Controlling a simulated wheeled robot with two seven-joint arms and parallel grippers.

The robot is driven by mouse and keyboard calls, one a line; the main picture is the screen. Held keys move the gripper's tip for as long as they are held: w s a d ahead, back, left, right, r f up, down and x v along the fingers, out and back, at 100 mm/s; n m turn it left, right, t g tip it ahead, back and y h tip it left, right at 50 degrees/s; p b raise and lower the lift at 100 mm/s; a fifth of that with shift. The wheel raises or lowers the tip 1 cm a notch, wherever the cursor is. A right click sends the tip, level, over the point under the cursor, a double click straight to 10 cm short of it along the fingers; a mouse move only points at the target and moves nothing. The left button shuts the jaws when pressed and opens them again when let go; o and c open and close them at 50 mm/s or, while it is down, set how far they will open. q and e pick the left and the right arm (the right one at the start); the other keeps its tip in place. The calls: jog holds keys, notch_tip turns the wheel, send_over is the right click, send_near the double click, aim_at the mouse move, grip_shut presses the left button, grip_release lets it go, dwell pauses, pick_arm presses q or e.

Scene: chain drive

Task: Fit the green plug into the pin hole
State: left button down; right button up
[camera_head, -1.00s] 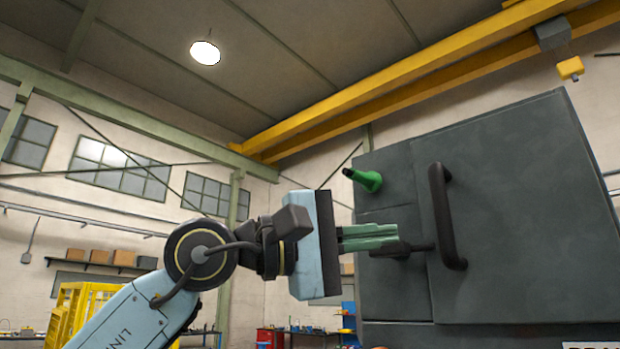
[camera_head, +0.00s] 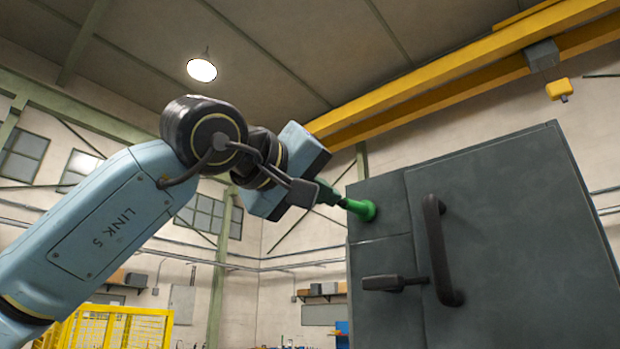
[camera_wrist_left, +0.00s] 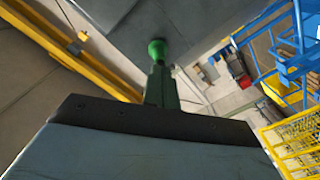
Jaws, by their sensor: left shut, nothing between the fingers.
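The green plug (camera_head: 362,210) sticks out of the upper left panel of a dark grey cabinet (camera_head: 500,240), its wide end against the panel. It also shows in the left wrist view (camera_wrist_left: 157,50), straight ahead of the fingers. My left gripper (camera_head: 338,200) is shut, with its dark green fingertips at the plug's narrow outer end. Nothing is between the fingers; I cannot tell whether they touch the plug. In the left wrist view the closed fingers (camera_wrist_left: 161,86) line up with the plug. The pin hole is not visible. My right gripper is out of view.
A dark latch lever (camera_head: 393,283) sits below the plug on the cabinet. A vertical bar handle (camera_head: 437,250) stands out to its right. A yellow fence (camera_head: 120,328) is at the lower left.

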pick_arm(q)
jog(key=shift+x, duration=0.9)
jog(key=shift+w+d+p, duration=0.2)
jog(key=shift+w+p, duration=0.15)
jog(key=shift+p, duration=0.2)
jog(key=shift+s+a, duration=0.25)
jog(key=shift+s, duration=0.1)
jog(key=b+v, duration=0.5)
jog(key=v, duration=1)
jog(key=shift+s, duration=0.15)
